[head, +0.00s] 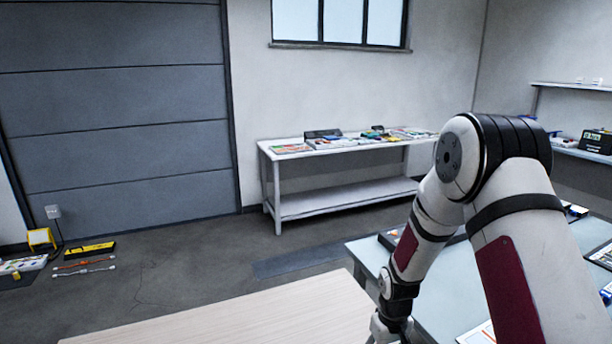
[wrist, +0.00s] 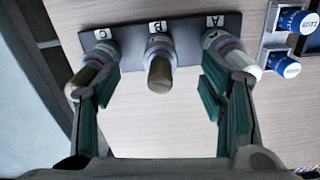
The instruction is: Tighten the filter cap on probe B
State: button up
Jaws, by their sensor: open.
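In the wrist view a dark rack (wrist: 128,40) holds three upright probes labelled C, B and A. Probe B (wrist: 160,48) is in the middle, with a tan-brown cap (wrist: 160,73) on its near end. Probe C (wrist: 100,58) at left also has a brownish end; probe A (wrist: 228,48) at right has a pale one. My gripper (wrist: 157,92) is open and empty, its teal-padded fingers spread wide to either side of probe B's cap, apart from it. The fingers overlap parts of probes C and A in the picture. Whether the cap sits tight cannot be seen.
Blue-capped containers (wrist: 283,64) stand in a pale holder at the right of the wrist view. The light wooden tabletop (head: 240,315) looks clear in the head view. A blue-grey table (head: 450,290) with items lies behind my arm, and a white bench (head: 340,204) stands against the wall.

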jog(key=shift+r, duration=0.7)
jog(key=shift+r+p, duration=1.15)
jog(key=shift+r, duration=1.8)
jog(key=shift+r, duration=0.35)
jog(key=s+r+m+t, duration=0.1)
jog(key=s+r, duration=0.3)
jog(key=r, duration=0.7)
jog(key=s+r+t, duration=0.2)
jog(key=s+r, duration=0.2)
jog(key=r, duration=0.7)
jog(key=s+r+m+t, duration=0.1)
jog(key=s+r, duration=0.4)
jog(key=s, duration=0.4)
jog(key=s+r+m+t, duration=0.1)
jog(key=s+r, duration=0.4)
jog(key=s, duration=0.5)
jog(key=shift+r+t, duration=0.3)
jog(key=shift+r, duration=0.1)
